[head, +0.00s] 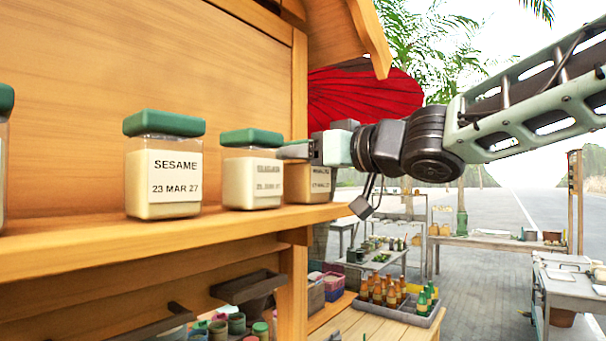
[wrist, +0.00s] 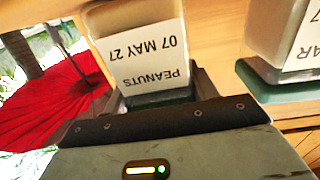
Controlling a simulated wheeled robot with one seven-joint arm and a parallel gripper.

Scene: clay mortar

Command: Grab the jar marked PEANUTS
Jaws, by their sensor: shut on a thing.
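The jar marked PEANUTS (wrist: 138,45) shows upside down in the wrist view, with its label reading 07 MAY 27. It is a clear square jar with pale tan contents. In the head view the same jar (head: 314,185) is at the right end of the shelf, upright, its label blurred and its lid hidden by my gripper (head: 298,150). My gripper is shut on the jar's top end, which lies between the fingers in the wrist view (wrist: 160,95). I cannot tell whether its base touches the shelf.
On the wooden shelf (head: 150,235) to the left stand a SESAME jar (head: 163,175) and a jar with an unclear label (head: 252,180), both green-lidded. Another jar is cut off at the left edge. A wooden post (head: 298,90) rises behind. Bottles (head: 385,292) stand lower down.

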